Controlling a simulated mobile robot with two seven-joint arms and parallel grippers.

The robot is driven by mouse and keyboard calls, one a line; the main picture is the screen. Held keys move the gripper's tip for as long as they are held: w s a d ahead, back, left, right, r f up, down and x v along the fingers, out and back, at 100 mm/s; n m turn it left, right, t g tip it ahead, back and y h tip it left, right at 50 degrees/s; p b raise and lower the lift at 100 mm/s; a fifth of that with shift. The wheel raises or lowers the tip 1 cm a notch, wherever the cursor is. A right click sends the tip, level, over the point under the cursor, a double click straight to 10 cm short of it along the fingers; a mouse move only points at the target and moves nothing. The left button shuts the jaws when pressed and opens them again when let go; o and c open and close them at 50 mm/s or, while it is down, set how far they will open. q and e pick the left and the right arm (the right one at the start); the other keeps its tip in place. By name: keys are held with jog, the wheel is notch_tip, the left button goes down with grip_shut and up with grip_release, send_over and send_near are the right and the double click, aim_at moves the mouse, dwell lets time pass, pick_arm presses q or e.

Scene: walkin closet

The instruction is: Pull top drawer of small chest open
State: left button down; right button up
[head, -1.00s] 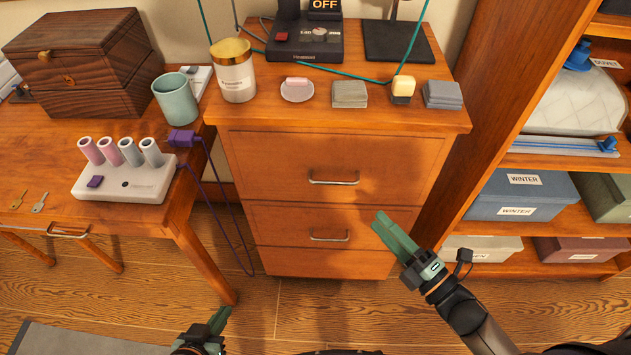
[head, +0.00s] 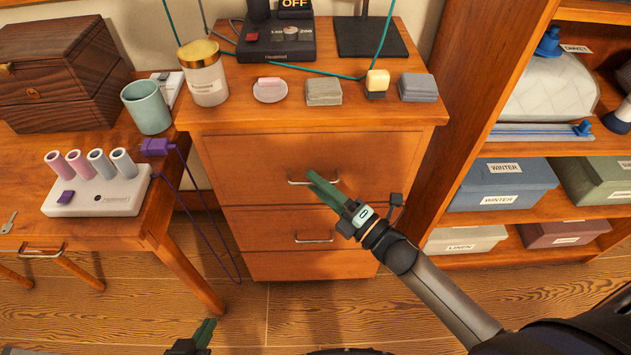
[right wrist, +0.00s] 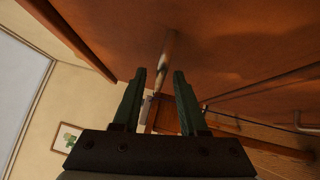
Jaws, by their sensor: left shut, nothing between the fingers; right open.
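The small wooden chest (head: 215,160) stands in the middle of the head view. Its top drawer (head: 250,165) looks closed and has a metal bar handle (head: 298,182). My right gripper (head: 312,180) is open, with its fingertips at this handle. In the right wrist view the handle (right wrist: 167,50) lines up with the gap between the open fingers (right wrist: 160,85). I cannot tell whether the bar is fully between them. My left gripper (head: 206,328) is shut and empty, low at the bottom edge, away from the chest.
A lower drawer handle (head: 313,239) sits below. A desk (head: 140,225) stands at left, with a purple cable (head: 190,205) hanging beside the chest. Shelves (head: 500,240) stand at right.

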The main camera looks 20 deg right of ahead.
jog(key=shift+w+a+r, duration=0.1)
jog(key=shift+w+a, duration=0.15)
jog(key=shift+w, duration=0.1)
grip_shut()
dwell(1.3)
